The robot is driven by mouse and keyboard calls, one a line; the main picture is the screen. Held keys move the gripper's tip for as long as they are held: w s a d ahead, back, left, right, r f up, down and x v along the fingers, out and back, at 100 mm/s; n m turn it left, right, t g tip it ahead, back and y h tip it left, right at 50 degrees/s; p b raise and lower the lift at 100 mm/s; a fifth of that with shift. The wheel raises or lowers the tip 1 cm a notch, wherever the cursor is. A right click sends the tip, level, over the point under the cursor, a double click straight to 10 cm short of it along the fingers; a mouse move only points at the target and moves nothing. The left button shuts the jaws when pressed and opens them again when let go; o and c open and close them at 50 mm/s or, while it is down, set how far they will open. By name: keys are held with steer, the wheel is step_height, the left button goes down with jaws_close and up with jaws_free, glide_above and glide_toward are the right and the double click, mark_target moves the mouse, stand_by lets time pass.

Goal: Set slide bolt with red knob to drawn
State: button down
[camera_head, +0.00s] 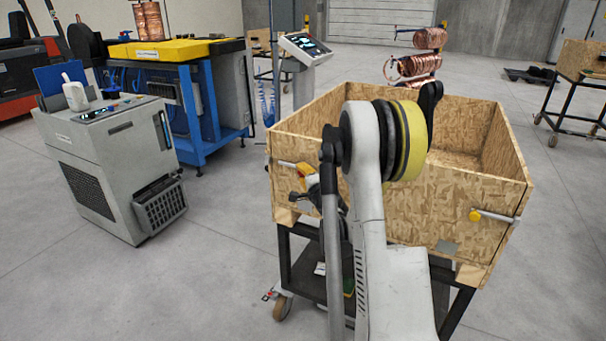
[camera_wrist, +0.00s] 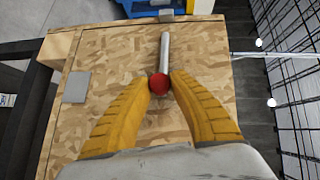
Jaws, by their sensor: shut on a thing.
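The red knob (camera_wrist: 160,84) of the slide bolt sits between the yellow fingertips of my gripper (camera_wrist: 160,82) in the wrist view. The fingers are shut on it from both sides. In the head view my gripper (camera_head: 303,174) is at the left end of the crate's front panel.
The chipboard crate (camera_head: 400,215) stands on a dark wheeled cart. A second bolt with a yellow knob (camera_head: 475,215) is at the front right. Copper coils (camera_head: 415,66) are behind the crate. A grey machine (camera_head: 110,165) stands left, with clear floor between.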

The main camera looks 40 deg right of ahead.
steer(key=c, duration=1.2)
jaws_free()
steer(key=shift+s+d, duration=0.1)
steer(key=shift+d, duration=0.1)
steer(key=shift+o, duration=0.2)
steer(key=shift+a, duration=0.1)
steer(key=v, duration=1.2)
steer(key=shift+f, duration=0.1)
